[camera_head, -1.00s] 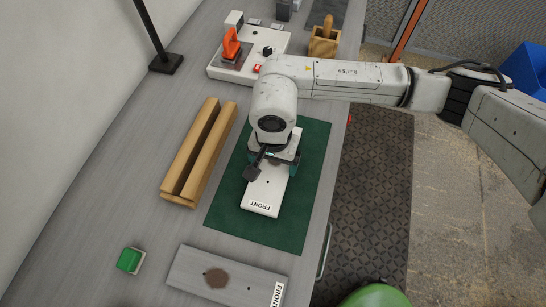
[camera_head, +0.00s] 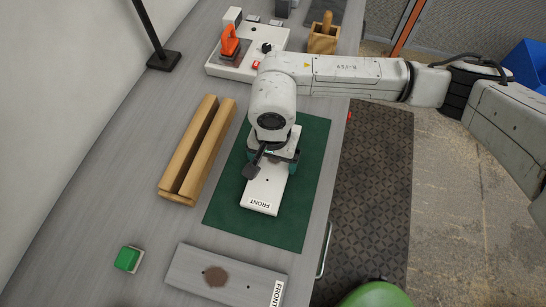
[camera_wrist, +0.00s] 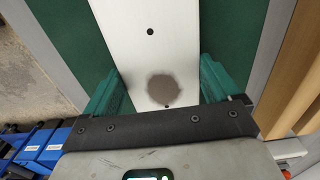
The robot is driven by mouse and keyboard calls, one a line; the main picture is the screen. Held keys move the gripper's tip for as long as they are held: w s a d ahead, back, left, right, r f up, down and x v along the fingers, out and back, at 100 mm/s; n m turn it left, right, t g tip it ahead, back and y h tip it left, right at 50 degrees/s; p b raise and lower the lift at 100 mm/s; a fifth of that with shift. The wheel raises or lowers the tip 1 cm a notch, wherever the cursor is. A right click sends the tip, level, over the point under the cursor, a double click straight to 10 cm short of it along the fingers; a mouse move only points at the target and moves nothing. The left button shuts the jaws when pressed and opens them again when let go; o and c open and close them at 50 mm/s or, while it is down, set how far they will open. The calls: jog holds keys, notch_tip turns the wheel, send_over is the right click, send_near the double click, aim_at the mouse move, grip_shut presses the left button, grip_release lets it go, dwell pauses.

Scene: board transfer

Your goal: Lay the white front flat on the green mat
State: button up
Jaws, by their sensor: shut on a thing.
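The white front (camera_head: 264,191), a board labelled FRONT at its near end, lies over the green mat (camera_head: 300,215). It looks flat, but I cannot tell whether it fully touches the mat. In the wrist view the white front (camera_wrist: 156,55) shows a dark hole and a grey-brown round patch. My gripper (camera_head: 272,160) is above the board's far part, with its green fingers (camera_wrist: 158,88) on both long edges. It is shut on the board.
A grey board (camera_head: 240,280), also labelled FRONT, lies nearer on the table. A slotted wooden rack (camera_head: 197,150) stands left of the mat. A green block (camera_head: 127,258) sits at the lower left. A white fixture with an orange tool (camera_head: 230,42) is at the back.

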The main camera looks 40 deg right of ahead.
jog(key=shift+f+b, duration=0.2)
jog(key=shift+b, duration=0.1)
jog(key=o, duration=0.9)
jog(key=shift+o, duration=0.2)
notch_tip(320, 180, up, 11)
jog(key=b, duration=0.2)
